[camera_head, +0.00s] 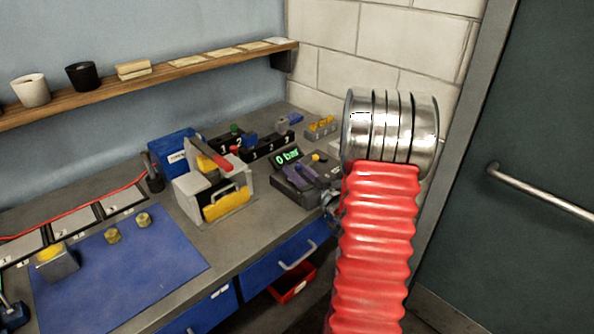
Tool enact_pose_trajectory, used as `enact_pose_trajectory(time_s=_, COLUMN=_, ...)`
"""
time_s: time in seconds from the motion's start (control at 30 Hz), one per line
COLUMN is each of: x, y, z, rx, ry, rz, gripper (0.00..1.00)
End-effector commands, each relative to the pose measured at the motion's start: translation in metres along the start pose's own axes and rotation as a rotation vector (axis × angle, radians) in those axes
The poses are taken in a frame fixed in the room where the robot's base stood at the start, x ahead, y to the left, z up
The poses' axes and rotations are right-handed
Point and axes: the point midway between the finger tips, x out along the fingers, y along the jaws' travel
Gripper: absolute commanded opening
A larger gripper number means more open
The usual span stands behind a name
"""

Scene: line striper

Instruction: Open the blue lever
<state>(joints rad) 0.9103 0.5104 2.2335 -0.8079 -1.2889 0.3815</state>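A dark grey unit (289,189) with a display reading "0 bar" (287,156) sits near the front edge of the bench. A blue-violet lever (300,174) lies slanted across its top, beside a small yellow knob (318,157). The lever's right end is close to my arm in the picture; I cannot tell its exact setting. A smaller blue piece (250,140) stands on the dark numbered block behind. My gripper's fingers do not show clearly. My arm, with a red ribbed sleeve and a metal joint, fills the right centre and hides part of the bench end.
A grey box with a red-handled lever (215,159) and yellow front handle stands left of the unit. A blue mat (120,265) holds brass pieces. A dark door (535,170) is at right.

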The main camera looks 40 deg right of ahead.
Motion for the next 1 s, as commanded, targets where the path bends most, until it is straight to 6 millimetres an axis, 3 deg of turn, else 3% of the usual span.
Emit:
enact_pose_trajectory(time_s=0.33, x=0.0033, y=-0.0005, z=0.0003, rx=0.000, ry=-0.001, rz=0.000, gripper=0.27)
enact_pose_trajectory(time_s=0.7, x=0.0032, y=-0.0007, z=0.0003, rx=0.000, ry=-0.001, rz=-0.001, gripper=0.01)
enact_pose_trajectory(time_s=1.0, x=0.0031, y=-0.0007, z=0.0003, rx=0.000, ry=-0.001, rz=-0.001, gripper=0.00)
